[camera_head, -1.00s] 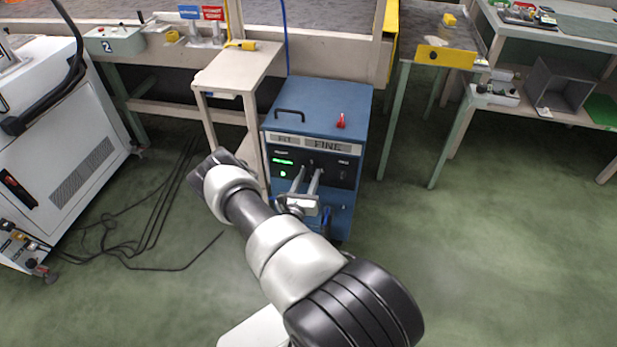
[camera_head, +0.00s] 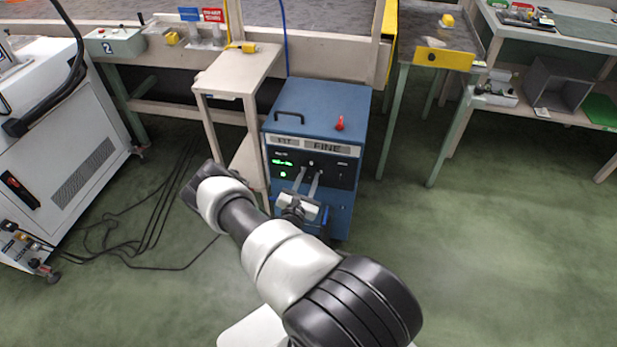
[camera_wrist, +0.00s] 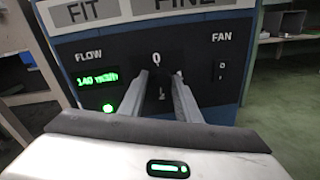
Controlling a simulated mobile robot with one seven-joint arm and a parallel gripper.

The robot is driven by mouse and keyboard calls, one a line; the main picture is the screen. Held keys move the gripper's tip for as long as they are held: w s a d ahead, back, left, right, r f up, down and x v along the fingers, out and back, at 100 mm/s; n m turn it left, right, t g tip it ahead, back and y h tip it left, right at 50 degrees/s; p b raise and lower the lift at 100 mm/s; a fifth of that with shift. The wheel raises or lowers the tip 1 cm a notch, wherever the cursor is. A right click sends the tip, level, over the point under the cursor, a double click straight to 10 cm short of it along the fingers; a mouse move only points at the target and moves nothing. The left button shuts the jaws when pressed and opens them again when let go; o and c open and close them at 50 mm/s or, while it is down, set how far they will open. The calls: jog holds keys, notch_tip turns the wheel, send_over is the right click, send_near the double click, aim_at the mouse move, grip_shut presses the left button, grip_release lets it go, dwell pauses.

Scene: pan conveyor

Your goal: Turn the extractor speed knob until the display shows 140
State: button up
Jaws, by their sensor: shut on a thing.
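The blue extractor (camera_head: 318,120) stands on the floor in the head view. Its green display (camera_wrist: 97,80) under FLOW reads 140, with a blurred unit after it. A green light (camera_wrist: 108,108) glows below it. My gripper (camera_wrist: 161,80) is at the dark front panel, its two fingers on either side of the dark speed knob (camera_wrist: 161,86). It is shut on the knob, which is hard to make out against the panel; a small pale mark shows between the fingers. In the head view, my gripper (camera_head: 308,176) reaches the panel from the front, its body tilted.
A FAN switch (camera_wrist: 221,72) is right of the knob. A red part (camera_head: 340,124) and a black handle (camera_head: 301,113) are on the extractor's top. A beige side table (camera_head: 240,75) stands close left. Black cables (camera_head: 150,225) lie on the floor at left; the right floor is clear.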

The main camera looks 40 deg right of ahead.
jog(key=o, duration=1.1)
jog(key=shift+c, duration=0.2)
jog(key=shift+a, duration=0.15)
jog(key=p+v, duration=0.3)
jog(key=v, duration=1.4)
jog(key=shift+s, duration=0.15)
